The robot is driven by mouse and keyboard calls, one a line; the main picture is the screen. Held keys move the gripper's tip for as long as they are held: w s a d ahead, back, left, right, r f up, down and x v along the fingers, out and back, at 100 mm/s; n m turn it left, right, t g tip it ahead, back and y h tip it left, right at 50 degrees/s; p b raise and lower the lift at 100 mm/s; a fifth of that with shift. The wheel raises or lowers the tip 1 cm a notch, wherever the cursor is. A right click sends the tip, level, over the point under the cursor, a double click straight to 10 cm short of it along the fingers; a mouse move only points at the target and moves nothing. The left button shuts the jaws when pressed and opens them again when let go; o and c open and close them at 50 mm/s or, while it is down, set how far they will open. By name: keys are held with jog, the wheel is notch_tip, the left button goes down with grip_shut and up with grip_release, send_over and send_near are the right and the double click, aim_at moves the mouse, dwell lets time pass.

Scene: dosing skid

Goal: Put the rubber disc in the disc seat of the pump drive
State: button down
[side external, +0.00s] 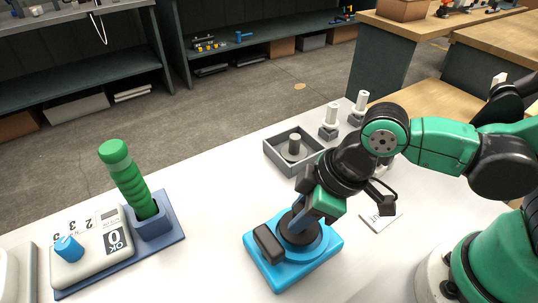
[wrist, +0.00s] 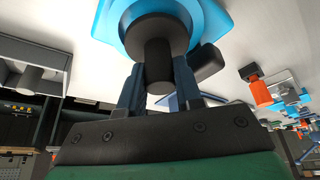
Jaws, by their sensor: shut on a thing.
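The pump drive appears to be the bright blue base (side external: 263,275) at the front middle of the white table, with a dark block (side external: 268,243) on its left part. The rubber disc (side external: 313,247) is black and round with a black stem (wrist: 158,68). It lies over the middle of the blue base, which also shows in the wrist view (wrist: 215,20). My gripper (side external: 300,218) comes down from above, and in the wrist view its two fingers (wrist: 159,85) are shut on the stem. The seat is hidden under the disc; I cannot tell whether the disc touches it.
A grey square tray with a post (side external: 268,153) stands behind the drive. Two white posts (side external: 331,115) stand to its right. A green cylinder (side external: 127,178) leans in a blue holder beside a beige device (side external: 88,250) at left.

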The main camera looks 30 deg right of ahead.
jog(key=shift+f, duration=0.9)
jog(key=shift+f, duration=0.1)
jog(key=c, duration=0.6)
grip_release()
jog(key=shift+v, duration=5.9)
jog(key=w+d+f+m+t+h, duration=0.1)
jog(key=w+d+m+t, duration=0.1)
jog(key=w+d+m, duration=0.2)
jog(key=w+d+f+m+t+h, duration=0.1)
jog(key=w+d+m+t+h, duration=0.1)
jog(key=d+m, duration=0.3)
jog(key=w+d, duration=0.1)
jog(key=d, duration=0.2)
jog(key=shift+w, duration=0.4)
